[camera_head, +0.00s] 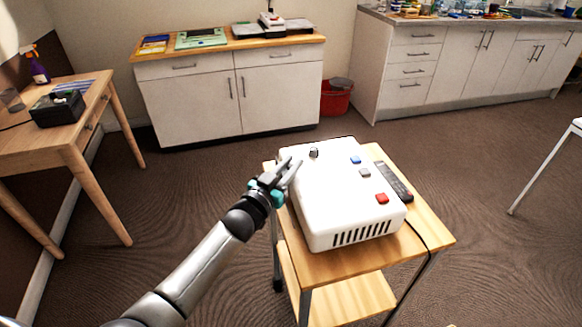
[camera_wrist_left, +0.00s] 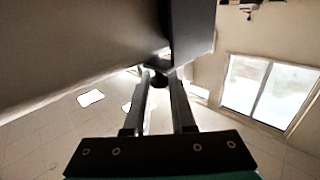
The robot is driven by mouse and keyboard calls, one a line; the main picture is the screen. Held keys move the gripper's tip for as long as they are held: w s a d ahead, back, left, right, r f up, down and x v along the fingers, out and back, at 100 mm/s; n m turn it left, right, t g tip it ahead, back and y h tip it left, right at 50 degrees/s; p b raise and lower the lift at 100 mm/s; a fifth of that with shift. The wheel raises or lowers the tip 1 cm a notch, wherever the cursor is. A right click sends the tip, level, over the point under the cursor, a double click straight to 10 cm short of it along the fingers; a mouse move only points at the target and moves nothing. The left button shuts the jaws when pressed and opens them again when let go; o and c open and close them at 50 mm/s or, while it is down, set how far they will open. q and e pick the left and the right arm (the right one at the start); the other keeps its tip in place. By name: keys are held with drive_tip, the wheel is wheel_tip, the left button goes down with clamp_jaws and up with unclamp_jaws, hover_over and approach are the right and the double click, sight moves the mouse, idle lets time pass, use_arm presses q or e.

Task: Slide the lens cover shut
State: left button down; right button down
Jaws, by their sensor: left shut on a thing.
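The white projector (camera_head: 345,205) sits on a small wooden table, with a dark knob, blue, grey and red buttons on top and a vent grille on its near side. My left gripper (camera_head: 291,167) is at its far left edge. In the left wrist view the fingers (camera_wrist_left: 159,84) close in on a small dark piece below a dark grey panel (camera_wrist_left: 192,30), which looks like the lens cover. The gripper is shut on that piece. In the head view the cover is hidden by the projector body. My right gripper is not in view.
A black remote (camera_head: 394,181) lies on the small wooden table (camera_head: 428,232), right of the projector, with a dark cable at the table's right edge. A desk (camera_head: 85,125) stands at left, a white cabinet (camera_head: 235,95) behind. Open floor lies around the small table.

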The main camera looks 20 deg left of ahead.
use_arm(q)
drive_tip(key=c, duration=0.7)
unclamp_jaws()
drive_tip(key=shift+w+a, duration=0.1)
drive_tip(key=shift+c, duration=0.2)
drive_tip(key=s+a+p, duration=0.2)
drive_tip(key=s+a, duration=0.1)
drive_tip(key=s, duration=1.2)
drive_tip(key=shift+p, duration=0.35)
